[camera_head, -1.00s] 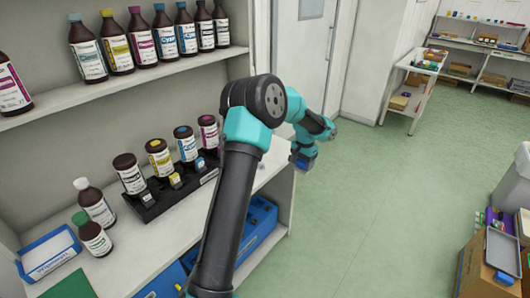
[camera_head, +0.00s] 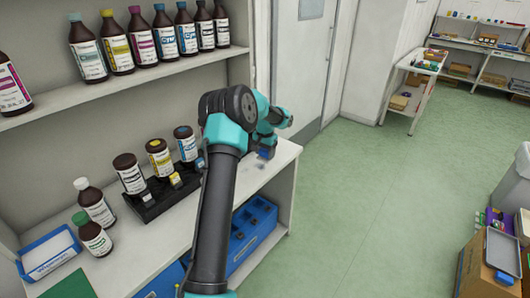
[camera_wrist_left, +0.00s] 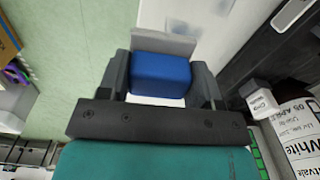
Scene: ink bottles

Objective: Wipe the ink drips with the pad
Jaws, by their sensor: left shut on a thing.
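My left gripper (camera_head: 266,148) is over the right end of the white counter (camera_head: 282,160). It is shut on a blue pad (camera_wrist_left: 160,77), which sits between both fingers in the left wrist view. In the head view the pad is partly hidden by the gripper and lies close to the counter top; I cannot tell whether it touches. A faint bluish-grey mark (camera_head: 261,166), which looks like ink, shows on the counter just below the gripper. My right gripper is not in view.
A black rack (camera_head: 152,212) with several brown ink bottles stands left of my arm. Two more bottles and a blue-edged tray (camera_head: 50,258) are at the far left. Bottles line the shelf above. A blue crate (camera_head: 250,232) sits under the counter.

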